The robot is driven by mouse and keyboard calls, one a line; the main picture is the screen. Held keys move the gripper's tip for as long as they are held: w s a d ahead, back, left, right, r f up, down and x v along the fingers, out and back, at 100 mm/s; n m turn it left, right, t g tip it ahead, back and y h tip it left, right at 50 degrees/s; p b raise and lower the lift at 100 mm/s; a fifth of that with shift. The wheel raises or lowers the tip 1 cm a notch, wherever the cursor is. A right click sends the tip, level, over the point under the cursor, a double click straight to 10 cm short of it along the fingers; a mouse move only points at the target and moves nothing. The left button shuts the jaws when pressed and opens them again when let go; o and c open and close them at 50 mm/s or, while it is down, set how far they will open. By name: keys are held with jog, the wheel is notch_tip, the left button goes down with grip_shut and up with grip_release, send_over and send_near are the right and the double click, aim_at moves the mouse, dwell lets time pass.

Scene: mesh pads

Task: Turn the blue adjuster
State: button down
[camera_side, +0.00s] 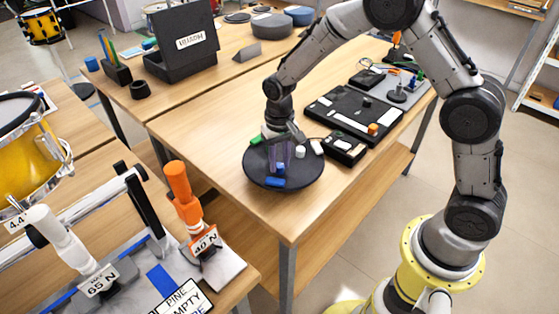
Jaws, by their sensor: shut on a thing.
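A round black pad (256,172) lies near the front left corner of the wooden table. My gripper (281,164) points down over the pad, its fingers close to the pad's surface. A small upright blue adjuster (280,170) is at the fingertips, and the gripper appears shut on it. The fingers partly hide it, and the exact contact is too small to see. A flat blue piece (275,183) lies on the pad just in front of it. A green piece (256,140) is at the pad's far left edge. A white knob (300,151) stands right of the fingers.
The bare tabletop (215,115) is clear left of the arm. An orange-handled tool (182,190) stands on the neighbouring table.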

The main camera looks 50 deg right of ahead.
aim_at(280, 165)
jog(key=shift+r+m, duration=0.1)
jog(key=shift+m, duration=0.5)
jog(key=c, duration=0.6)
grip_release()
notch_tip(280, 165, up, 14)
dwell(0.4)
